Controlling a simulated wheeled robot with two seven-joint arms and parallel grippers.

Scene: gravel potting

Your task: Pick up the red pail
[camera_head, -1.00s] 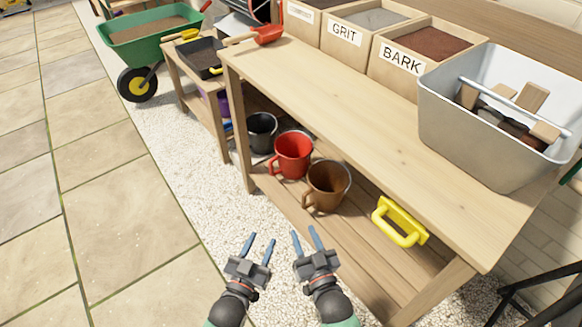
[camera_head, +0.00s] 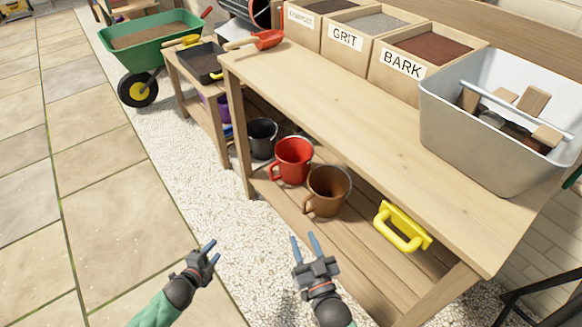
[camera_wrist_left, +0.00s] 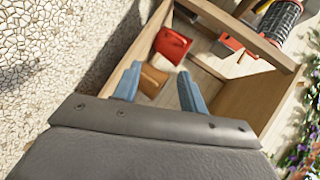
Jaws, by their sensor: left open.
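The red pail (camera_head: 292,161) stands upright on the lower shelf of the wooden bench, its handle toward the left. A black pail (camera_head: 262,138) is behind it and a brown pail (camera_head: 327,191) in front of it. My left gripper (camera_head: 213,251) is open and empty, over the gravel, apart from the pails. In the left wrist view the red pail (camera_wrist_left: 172,45) shows beyond the open fingers (camera_wrist_left: 158,86), with the brown pail (camera_wrist_left: 153,80) between them. My right gripper (camera_head: 304,237) is open and empty, in front of the brown pail.
The bench top (camera_head: 345,115) overhangs the shelf, and a bench leg (camera_head: 238,135) stands left of the red pail. A grey tub (camera_head: 490,140) sits on top. Paving (camera_head: 110,180) at left is clear.

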